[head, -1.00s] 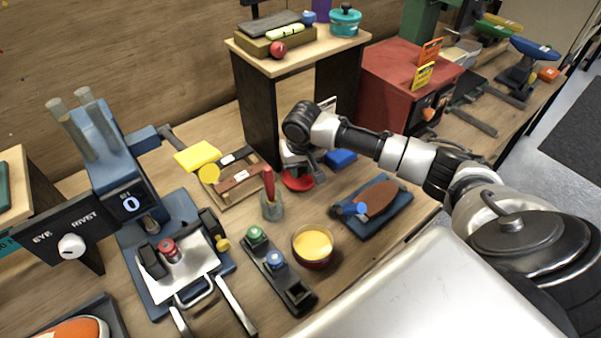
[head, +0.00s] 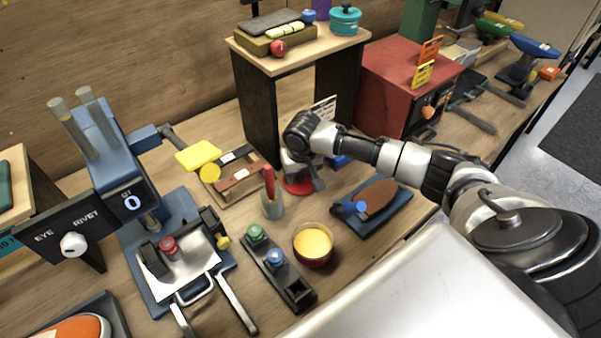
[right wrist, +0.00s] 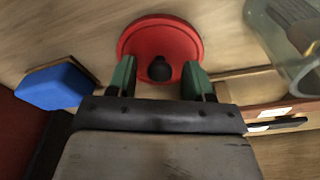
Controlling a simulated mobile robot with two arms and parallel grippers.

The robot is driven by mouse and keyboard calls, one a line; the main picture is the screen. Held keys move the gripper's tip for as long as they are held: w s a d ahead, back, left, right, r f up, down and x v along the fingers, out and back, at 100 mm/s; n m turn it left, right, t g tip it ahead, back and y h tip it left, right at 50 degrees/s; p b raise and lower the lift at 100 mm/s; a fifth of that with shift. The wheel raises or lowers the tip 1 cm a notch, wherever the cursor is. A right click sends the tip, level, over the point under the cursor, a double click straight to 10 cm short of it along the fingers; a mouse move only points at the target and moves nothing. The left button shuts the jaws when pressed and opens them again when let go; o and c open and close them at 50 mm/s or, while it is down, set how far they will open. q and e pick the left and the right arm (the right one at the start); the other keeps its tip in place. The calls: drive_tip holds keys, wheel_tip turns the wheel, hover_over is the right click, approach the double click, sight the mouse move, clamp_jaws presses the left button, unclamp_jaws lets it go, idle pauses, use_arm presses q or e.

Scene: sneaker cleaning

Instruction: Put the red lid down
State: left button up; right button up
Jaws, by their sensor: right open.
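The red lid (right wrist: 140,38), a round disc with a dark knob (right wrist: 159,69), lies on the wooden bench top in the right wrist view. In the head view the lid (head: 296,188) shows partly beneath my right gripper (head: 304,182), which hides much of it. In the right wrist view the two green fingertips of my right gripper (right wrist: 160,66) are apart, one on each side of the knob, with gaps visible. The gripper is open and holds nothing. My left gripper is not in view.
A glass jar with a red-handled tool (head: 271,204) stands close to the lid. A blue block (right wrist: 55,87) lies on its other side. A bowl of yellow contents (head: 313,244) and a blue tray with a brown brush (head: 378,200) stand nearer. A shelf stand (head: 258,115) rises behind.

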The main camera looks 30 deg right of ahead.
sight(302, 185)
wheel_tip(302, 185, up, 12)
drive_tip(key=s, duration=0.1)
drive_tip(key=shift+s+a, duration=0.15)
drive_tip(key=shift+a, duration=0.05)
idle(0.5)
